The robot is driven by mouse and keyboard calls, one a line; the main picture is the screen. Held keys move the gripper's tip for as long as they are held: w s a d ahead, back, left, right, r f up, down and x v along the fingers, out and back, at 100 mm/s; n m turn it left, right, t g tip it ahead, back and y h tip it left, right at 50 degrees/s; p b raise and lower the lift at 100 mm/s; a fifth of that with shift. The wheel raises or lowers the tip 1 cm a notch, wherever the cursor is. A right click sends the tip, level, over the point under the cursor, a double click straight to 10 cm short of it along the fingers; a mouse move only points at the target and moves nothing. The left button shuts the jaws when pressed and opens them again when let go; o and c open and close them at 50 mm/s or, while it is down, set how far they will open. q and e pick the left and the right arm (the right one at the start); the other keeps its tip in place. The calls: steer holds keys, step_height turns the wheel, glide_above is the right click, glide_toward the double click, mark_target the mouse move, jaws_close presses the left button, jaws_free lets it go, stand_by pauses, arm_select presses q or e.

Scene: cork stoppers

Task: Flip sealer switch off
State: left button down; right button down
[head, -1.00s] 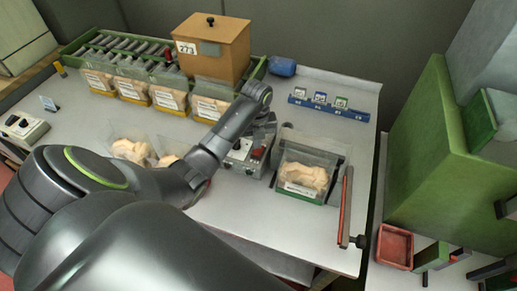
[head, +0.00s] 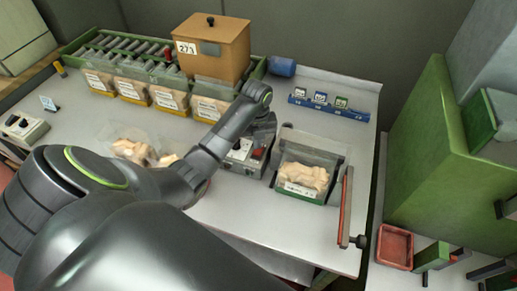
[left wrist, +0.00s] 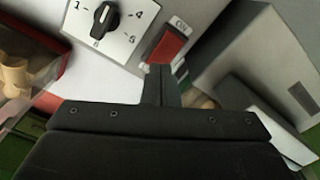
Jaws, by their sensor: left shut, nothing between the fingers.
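The sealer's control box (head: 240,160) stands on the bench beside a bagged pack in a green-edged holder. Its red switch (left wrist: 172,45) shows large in the left wrist view, with an "ON" label (left wrist: 181,23) beside its upper end. A black dial (left wrist: 101,19) on a numbered white plate sits left of it. My left gripper (left wrist: 158,75) is shut and empty, its tips close to the switch's lower end; I cannot tell if they touch it. In the head view my left gripper (head: 264,128) hangs over the box and partly hides it. My right gripper is not in view.
The holder with its clear bag (head: 303,178) stands just right of the box. Several filled bags (head: 165,95) line the back by a wooden box (head: 212,45). A blue rack (head: 330,106) sits at the back right.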

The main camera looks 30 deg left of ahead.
mark_target(257, 152)
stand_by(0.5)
arm_select(q)
steer(key=shift+s+f+b, duration=0.1)
steer(key=shift+f+b, duration=0.65)
steer(key=shift+f, duration=0.65)
stand_by(0.4)
steer(key=shift+r, duration=0.1)
steer(key=shift+r+p, duration=0.8)
steer(key=shift+p, duration=0.35)
step_height(257, 152, up, 5)
steer(key=p, duration=0.5)
steer(key=shift+r+p, duration=0.15)
steer(key=shift+p, duration=0.25)
